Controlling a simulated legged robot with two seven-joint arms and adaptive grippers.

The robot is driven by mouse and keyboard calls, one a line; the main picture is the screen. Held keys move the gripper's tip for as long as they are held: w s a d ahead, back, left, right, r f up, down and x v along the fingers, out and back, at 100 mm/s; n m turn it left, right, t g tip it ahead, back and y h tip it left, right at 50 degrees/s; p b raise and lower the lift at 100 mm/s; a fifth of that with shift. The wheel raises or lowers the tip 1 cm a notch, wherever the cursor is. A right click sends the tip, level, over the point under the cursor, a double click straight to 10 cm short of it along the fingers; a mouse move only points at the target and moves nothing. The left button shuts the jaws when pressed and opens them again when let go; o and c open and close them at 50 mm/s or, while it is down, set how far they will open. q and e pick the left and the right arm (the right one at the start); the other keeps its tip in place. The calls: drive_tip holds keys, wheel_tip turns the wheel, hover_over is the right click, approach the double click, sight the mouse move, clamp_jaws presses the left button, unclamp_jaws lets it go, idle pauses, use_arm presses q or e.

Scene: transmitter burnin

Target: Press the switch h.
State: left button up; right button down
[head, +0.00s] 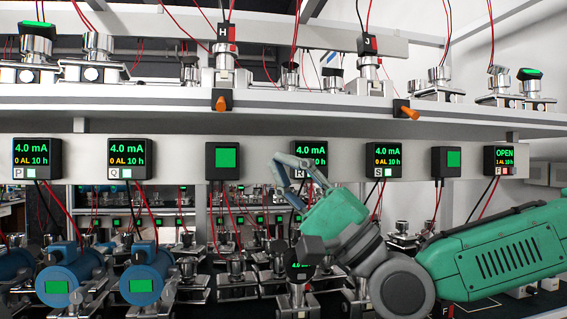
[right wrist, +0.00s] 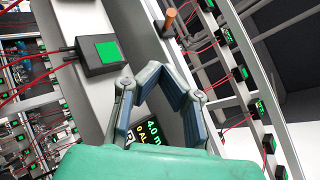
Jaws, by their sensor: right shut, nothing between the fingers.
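The black label H (head: 228,32) is on the upper shelf. Below it, an orange lever (head: 221,103) sticks out from the shelf's front edge; I take it as switch h. An orange lever (right wrist: 169,22) also shows at the top of the right wrist view, past the fingers and apart from them. My right gripper (head: 278,160) is shut and empty, in front of the display rail, below and to the right of the lever under H. Its fingers (right wrist: 161,72) show in the right wrist view. It partly covers the display marked R (head: 310,150). My left gripper is not in view.
A second orange lever (head: 405,110) is under the label J (head: 370,43). A black box with a green face (head: 222,160) is on the rail, left of my gripper. Red wires hang along the rail. Blue transmitters (head: 145,272) stand at the lower left.

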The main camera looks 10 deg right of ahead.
sight(226, 105)
drive_tip(key=x, duration=0.2)
drive_tip(key=p+x, duration=0.1)
drive_tip(key=x, duration=0.3)
drive_tip(key=shift+w+d+r+p, duration=0.15)
drive_tip(key=shift+r+p, duration=0.2)
drive_tip(key=shift+r, duration=0.2)
drive_tip(key=shift+s+a+r+p, duration=0.15)
drive_tip(key=shift+s+a+r, duration=0.15)
drive_tip(key=shift+a, duration=0.25)
drive_tip(key=shift+s+a+r+p, duration=0.2)
drive_tip(key=shift+a+r, duration=0.1)
drive_tip(key=shift+a, duration=0.9)
drive_tip(key=shift+d+r, duration=0.1)
drive_tip(key=shift+d, duration=0.15)
drive_tip(key=shift+s+d+m+t+h+p, duration=0.1)
drive_tip(key=shift+m+t+h+p, duration=0.25)
drive_tip(key=shift+m+h, duration=0.25)
drive_tip(key=shift+r, duration=0.1)
drive_tip(key=shift+s+a+m+t+h+p, duration=0.1)
drive_tip(key=shift+a+m+t+h+p, duration=0.2)
drive_tip(key=shift+m+h, duration=0.25)
drive_tip(key=shift+d+r+m, duration=0.1)
drive_tip(key=shift+r+m, duration=0.05)
drive_tip(key=shift+m, duration=0.2)
